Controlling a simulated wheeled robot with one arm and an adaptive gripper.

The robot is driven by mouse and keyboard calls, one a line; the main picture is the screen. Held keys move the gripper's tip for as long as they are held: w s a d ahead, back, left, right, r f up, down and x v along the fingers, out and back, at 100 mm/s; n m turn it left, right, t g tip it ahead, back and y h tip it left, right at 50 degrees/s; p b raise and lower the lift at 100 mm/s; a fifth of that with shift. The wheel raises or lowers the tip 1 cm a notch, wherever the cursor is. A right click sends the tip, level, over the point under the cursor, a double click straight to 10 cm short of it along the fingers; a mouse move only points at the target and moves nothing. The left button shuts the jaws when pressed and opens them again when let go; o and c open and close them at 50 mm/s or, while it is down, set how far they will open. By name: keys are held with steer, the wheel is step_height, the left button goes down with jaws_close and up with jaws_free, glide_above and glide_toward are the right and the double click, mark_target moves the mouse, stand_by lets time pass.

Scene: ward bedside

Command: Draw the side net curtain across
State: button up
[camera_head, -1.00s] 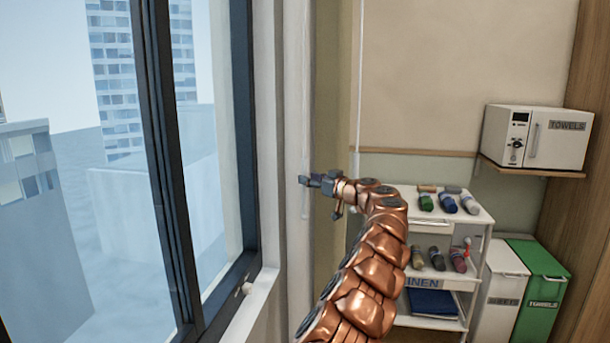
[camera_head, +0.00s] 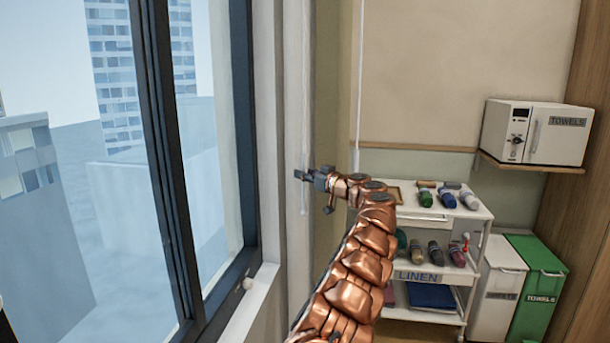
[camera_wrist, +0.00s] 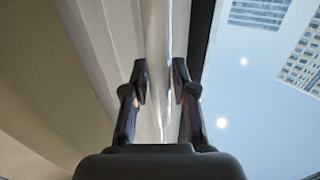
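A narrow pale vertical strip (camera_head: 296,90) hangs beside the window frame in the head view; it looks like the gathered net curtain, but I cannot be sure. A thin white wand (camera_head: 304,203) hangs along it, its lower end just below my gripper (camera_head: 302,175). My gripper points left at the wand. In the wrist view my gripper (camera_wrist: 160,82) has its two fingers apart, with a pale upright strip (camera_wrist: 156,40) showing in the gap between them. I see no finger clearly pressed on it. Pale folds (camera_wrist: 100,45) run along the left there.
The dark-framed window (camera_head: 165,150) and its sill (camera_head: 245,305) are at left. Another thin white rod (camera_head: 359,80) hangs right of the strip. A linen trolley (camera_head: 435,235), bins (camera_head: 537,275) and a towel warmer (camera_head: 540,135) on a shelf stand at right.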

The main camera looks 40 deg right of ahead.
jaws_close()
steer(key=shift+a+f, duration=0.1)
stand_by(0.3)
